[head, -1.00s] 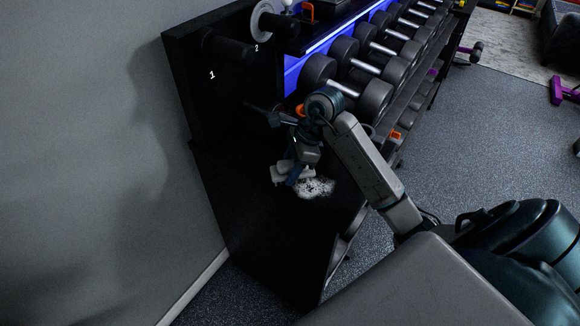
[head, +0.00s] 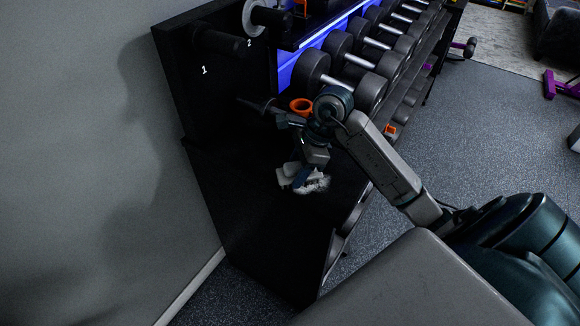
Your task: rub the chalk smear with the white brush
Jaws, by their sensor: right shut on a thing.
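The white chalk smear (head: 320,186) lies on the black top of the low bench (head: 265,225). Part of it is hidden behind the brush and my gripper. The white brush (head: 285,176) is pale and blocky, and it sits at the smear's left side, over part of it. My right gripper (head: 302,178) reaches down from above and is shut on the brush. I cannot tell exactly how hard the brush touches the surface. My left gripper is not in view.
A rack of dumbbells (head: 312,70) stands just behind and right of the bench. An orange ring (head: 301,105) lies near my wrist. Black pegs marked 1 (head: 220,42) and 2 stick out of the upright board. A grey wall (head: 90,160) is at the left.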

